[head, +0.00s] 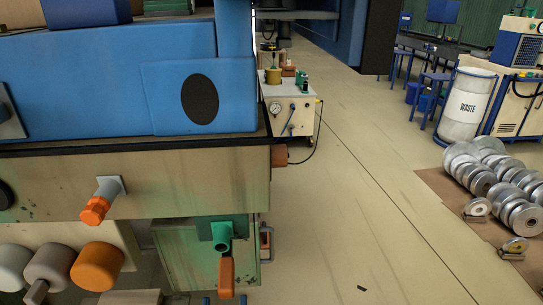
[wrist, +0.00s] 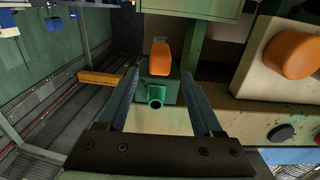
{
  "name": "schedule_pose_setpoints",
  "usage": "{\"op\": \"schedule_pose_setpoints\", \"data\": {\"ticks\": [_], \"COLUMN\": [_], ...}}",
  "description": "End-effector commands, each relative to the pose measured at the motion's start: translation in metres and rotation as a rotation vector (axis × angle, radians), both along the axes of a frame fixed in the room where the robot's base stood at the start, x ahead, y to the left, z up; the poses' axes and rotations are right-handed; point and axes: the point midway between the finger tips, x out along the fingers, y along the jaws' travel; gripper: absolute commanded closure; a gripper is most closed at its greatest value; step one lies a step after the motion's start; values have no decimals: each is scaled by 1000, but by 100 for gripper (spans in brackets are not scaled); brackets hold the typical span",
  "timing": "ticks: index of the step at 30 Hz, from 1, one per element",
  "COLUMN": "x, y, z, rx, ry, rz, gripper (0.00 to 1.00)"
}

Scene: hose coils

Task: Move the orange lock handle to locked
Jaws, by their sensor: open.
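The orange lock handle (head: 226,278) hangs down from a dark green fitting (head: 222,240) on the green cabinet front in the head view. In the wrist view the handle (wrist: 161,57) points toward the top of the picture, above the round green stub of the fitting (wrist: 156,97). My gripper (wrist: 159,72) is open and empty. Its two fingers show on either side of the fitting and the lower handle in the wrist view. I cannot tell how far the fingertips are from the handle, and no contact is clear. My gripper is not seen in the head view.
An orange-tipped knob (head: 95,208) sticks out from the bench front on the left. Below it are grey rollers and an orange roller (head: 98,267). The blue machine housing (head: 170,90) stands above. Open floor (head: 340,220) lies to the right, with metal discs (head: 495,180) beyond.

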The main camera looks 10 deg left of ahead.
Motion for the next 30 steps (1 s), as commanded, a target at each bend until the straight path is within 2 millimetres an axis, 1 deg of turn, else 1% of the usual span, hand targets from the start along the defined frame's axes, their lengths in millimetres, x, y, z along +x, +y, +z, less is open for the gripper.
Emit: {"op": "schedule_pose_setpoints", "data": {"ticks": [1, 9, 10, 15, 26, 30], "x": [-10, -55, -48, -31, -2, 7], "y": [-3, -16, -16, -22, -36, -41], "z": [-1, 0, 12, 43, 108, 135], "rx": [1, 1, 4, 11, 28, 36], "ry": [3, 3, -13, -53, -131, -164], "rz": [-1, -2, -7, -33, -81, -98], "gripper": [32, 32, 32, 32, 32, 32]}}
